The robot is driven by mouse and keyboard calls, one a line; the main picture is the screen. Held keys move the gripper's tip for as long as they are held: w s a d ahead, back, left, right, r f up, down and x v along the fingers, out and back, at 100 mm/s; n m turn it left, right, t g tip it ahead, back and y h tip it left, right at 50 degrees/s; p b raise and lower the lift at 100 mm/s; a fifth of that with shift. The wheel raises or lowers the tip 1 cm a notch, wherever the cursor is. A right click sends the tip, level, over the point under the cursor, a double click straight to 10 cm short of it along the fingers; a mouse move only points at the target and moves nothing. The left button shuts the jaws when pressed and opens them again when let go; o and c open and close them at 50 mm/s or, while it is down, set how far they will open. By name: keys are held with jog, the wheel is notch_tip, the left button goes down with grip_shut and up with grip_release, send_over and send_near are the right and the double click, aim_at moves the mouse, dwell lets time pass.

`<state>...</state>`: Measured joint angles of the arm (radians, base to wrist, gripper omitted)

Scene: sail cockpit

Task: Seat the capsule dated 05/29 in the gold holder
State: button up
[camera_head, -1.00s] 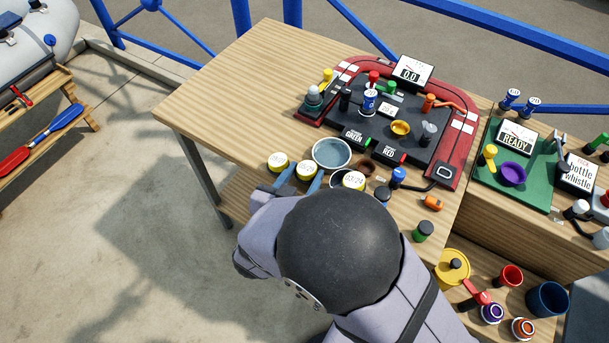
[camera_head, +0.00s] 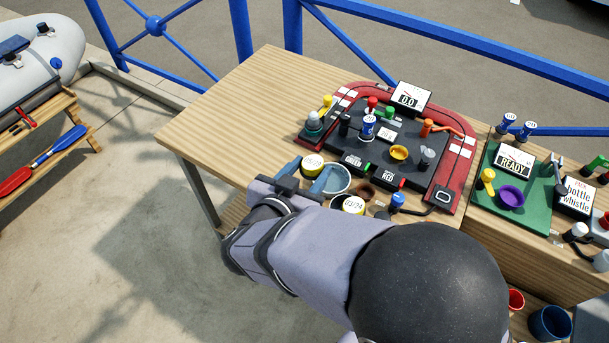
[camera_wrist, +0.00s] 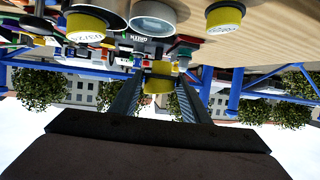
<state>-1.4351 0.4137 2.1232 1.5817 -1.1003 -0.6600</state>
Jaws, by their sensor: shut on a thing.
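My gripper (camera_head: 308,174) is shut on a yellow capsule (camera_head: 312,164) with a white top, its date too small to read. The held capsule also shows between the fingertips in the wrist view (camera_wrist: 158,80). It is raised above the wooden table, beside the grey-blue bowl (camera_head: 340,190). The gold holder (camera_head: 399,152) is an open cup on the dark panel, to the right of the gripper and empty as far as I can see. Another yellow capsule, marked 03/24 (camera_head: 353,204), stands in front of the bowl. A third yellow capsule (camera_wrist: 223,16) shows in the wrist view.
The dark panel (camera_head: 372,158) in a red tray carries several knobs and pegs close around the holder. A meter (camera_head: 408,100) stands behind it. A blue-topped peg (camera_head: 397,200) stands near the front right. The left part of the table (camera_head: 240,110) is clear.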

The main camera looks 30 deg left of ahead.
jog(key=w+d+r+m+h+p, duration=0.1)
jog(key=w+d+m+h+p, duration=0.3)
jog(key=w, duration=0.7)
jog(key=m+g+h, duration=0.2)
jog(key=m+h, duration=0.3)
send_over(393, 155)
jog(key=shift+w+f+p, duration=0.3)
jog(key=shift+f+p, duration=0.1)
jog(key=shift+f, duration=0.05)
jog(key=shift+h, duration=0.3)
jog(key=shift+f, duration=0.2)
jog(key=shift+f+b, duration=2.75)
jog(key=shift+b, duration=0.05)
jog(key=shift+r+p, duration=0.1)
jog(key=shift+p, duration=0.65)
jog(key=shift+f+b, duration=0.3)
jog(key=shift+f, duration=0.4)
